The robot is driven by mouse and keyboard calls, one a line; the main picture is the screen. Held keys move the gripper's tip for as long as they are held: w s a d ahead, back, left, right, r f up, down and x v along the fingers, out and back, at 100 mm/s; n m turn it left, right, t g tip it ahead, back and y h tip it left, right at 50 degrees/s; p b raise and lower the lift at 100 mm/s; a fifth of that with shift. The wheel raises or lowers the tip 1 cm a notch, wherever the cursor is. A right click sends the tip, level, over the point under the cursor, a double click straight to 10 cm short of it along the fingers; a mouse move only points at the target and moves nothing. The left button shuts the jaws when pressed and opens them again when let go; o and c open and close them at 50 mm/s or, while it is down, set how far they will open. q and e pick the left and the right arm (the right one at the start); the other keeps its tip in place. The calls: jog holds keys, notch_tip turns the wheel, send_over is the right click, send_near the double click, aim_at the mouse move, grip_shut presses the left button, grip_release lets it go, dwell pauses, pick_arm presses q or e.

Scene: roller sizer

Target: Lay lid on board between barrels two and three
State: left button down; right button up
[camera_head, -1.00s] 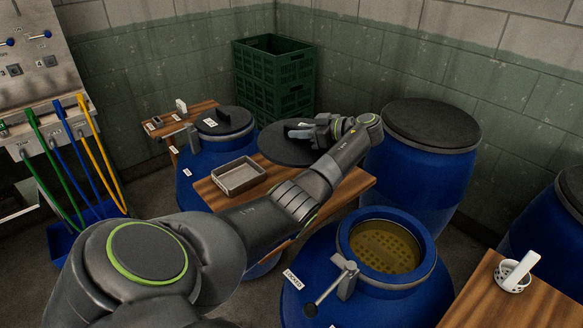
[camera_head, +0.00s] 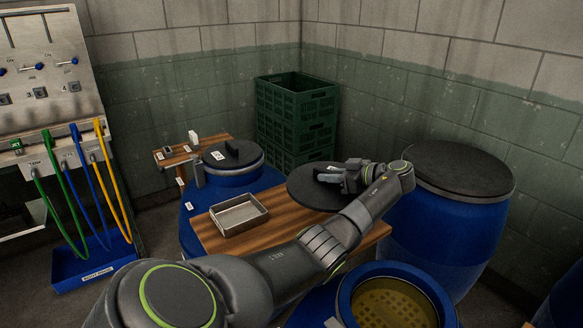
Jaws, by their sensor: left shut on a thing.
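The lid (camera_head: 308,198) is a dark round disc with a handle. My left gripper (camera_head: 334,176) is shut on the lid's handle. The lid lies flat over the back right part of the wooden board (camera_head: 285,219); I cannot tell whether it touches the board. The board spans between a blue barrel with a black handled lid (camera_head: 187,207) at the back left and an open blue barrel (camera_head: 352,281) in front, its perforated yellowish inside showing. My arm hides part of the board and the front barrel. My right gripper is out of view.
A metal tray (camera_head: 239,217) sits on the board's left part. A blue barrel with a dark top (camera_head: 433,244) stands at the right, close to my left wrist. Green crates (camera_head: 297,110) are stacked in the corner. A small wooden shelf (camera_head: 205,147) is behind.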

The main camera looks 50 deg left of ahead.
aim_at(330, 187)
pick_arm(q)
jog(key=f+b, duration=0.2)
jog(key=f, duration=0.1)
jog(key=f+b, duration=0.1)
jog(key=shift+w+f, duration=0.15)
jog(key=shift+w, duration=0.1)
jog(key=shift+f, duration=5)
jog(key=shift+s+f+b, duration=0.1)
jog(key=shift+f+b, duration=0.5)
jog(key=shift+b, duration=0.45)
jog(key=c, duration=1.4)
grip_release()
jog(key=shift+s+d+f, duration=0.1)
jog(key=shift+o, duration=0.2)
